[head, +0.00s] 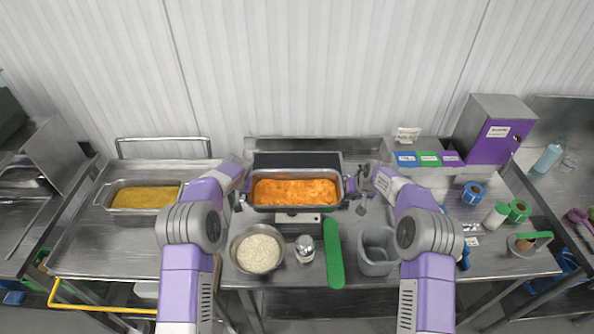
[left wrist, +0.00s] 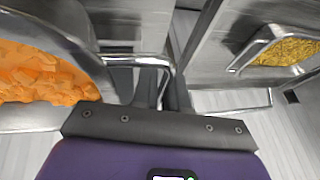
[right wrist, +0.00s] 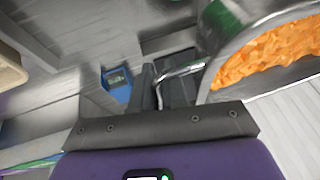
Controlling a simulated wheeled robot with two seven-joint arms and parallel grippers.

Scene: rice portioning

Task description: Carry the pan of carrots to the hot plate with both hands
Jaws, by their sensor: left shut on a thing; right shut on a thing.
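The pan of carrots (head: 294,207) is a steel pan filled with orange carrot pieces, in the middle of the head view. It appears level, over or on the hot plate (head: 298,218), whose light front panel shows below the pan; I cannot tell if they touch. My left gripper (head: 243,187) is shut on the pan's left handle. My right gripper (head: 352,187) is shut on the pan's right handle. The carrots (left wrist: 40,75) fill the left of the left wrist view, and they also show at the right of the right wrist view (right wrist: 262,58).
A pan of yellow food (head: 145,197) stands on the left table. In front of the hot plate are a bowl of rice (head: 258,252), a shaker (head: 305,249), a green-topped strip (head: 334,255) and a grey container (head: 377,252). Tape rolls and a purple box (head: 492,142) are at right.

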